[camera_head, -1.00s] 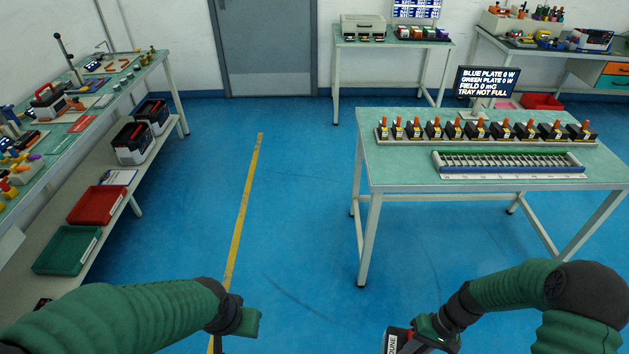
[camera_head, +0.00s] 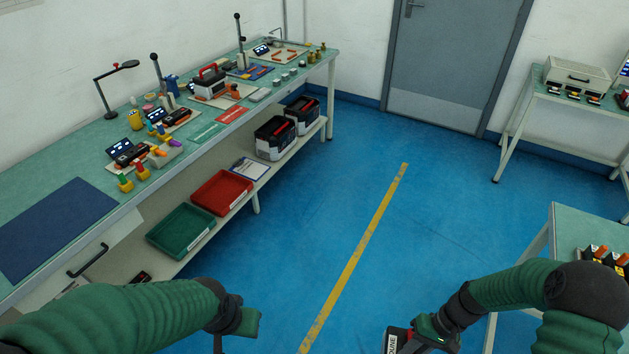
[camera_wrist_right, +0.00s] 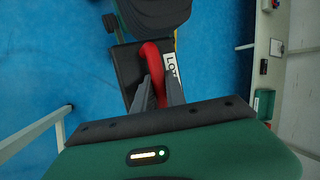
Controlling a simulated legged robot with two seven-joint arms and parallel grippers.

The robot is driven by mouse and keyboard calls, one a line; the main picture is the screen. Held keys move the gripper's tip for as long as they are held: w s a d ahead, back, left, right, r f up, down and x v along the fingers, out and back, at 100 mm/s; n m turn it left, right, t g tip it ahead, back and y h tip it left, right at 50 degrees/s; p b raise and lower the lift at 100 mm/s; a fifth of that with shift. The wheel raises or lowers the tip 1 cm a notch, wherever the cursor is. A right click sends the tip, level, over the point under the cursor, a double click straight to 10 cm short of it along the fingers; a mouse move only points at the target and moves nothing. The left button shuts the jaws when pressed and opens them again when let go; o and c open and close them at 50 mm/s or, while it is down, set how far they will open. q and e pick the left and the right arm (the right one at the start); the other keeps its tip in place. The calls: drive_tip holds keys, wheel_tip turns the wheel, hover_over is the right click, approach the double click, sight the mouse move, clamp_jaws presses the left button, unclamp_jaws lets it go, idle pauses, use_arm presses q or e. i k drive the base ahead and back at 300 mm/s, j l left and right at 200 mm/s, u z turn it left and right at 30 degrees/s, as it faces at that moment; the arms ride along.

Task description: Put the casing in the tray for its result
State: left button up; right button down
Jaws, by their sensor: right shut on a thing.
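My right gripper (camera_head: 434,332) is shut on the red handle (camera_wrist_right: 152,68) of a dark casing (camera_wrist_right: 128,72) with a white label. The casing (camera_head: 399,338) hangs in the air at the bottom of the head view, partly cut off. A green tray (camera_head: 181,231) and a red tray (camera_head: 221,192) sit side by side on the lower shelf of the left bench, the green one nearer. Both look empty, and each has a white label on its front. My left gripper (camera_head: 222,342) is low in the head view, its fingers mostly cut off.
Two dark cases (camera_head: 275,138) and a clipboard (camera_head: 250,168) are on the same shelf (camera_head: 240,212). The bench top (camera_head: 100,155) above holds testers, plugs and a red-handled case (camera_head: 210,82). Blue floor with a yellow line (camera_head: 355,258) is clear. A table (camera_head: 577,222) stands at right.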

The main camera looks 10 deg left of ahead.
sight(231, 198)
drive_tip(key=i+l+u, duration=0.1)
drive_tip(key=i+u, duration=0.2)
drive_tip(key=i, duration=0.25)
drive_tip(key=i+l+u, duration=0.3)
drive_tip(key=i, duration=0.25)
drive_tip(key=i+l+u, duration=0.3)
drive_tip(key=i, duration=0.2)
drive_tip(key=i+l+u, duration=0.25)
drive_tip(key=u, duration=0.15)
drive_tip(key=i+l+u, duration=0.5)
drive_tip(key=l+u, duration=0.3)
drive_tip(key=i+l+u, duration=0.15)
drive_tip(key=l+u, duration=0.25)
drive_tip(key=i+l+u, duration=0.1)
drive_tip(key=l+u, duration=0.2)
drive_tip(key=l, duration=0.5)
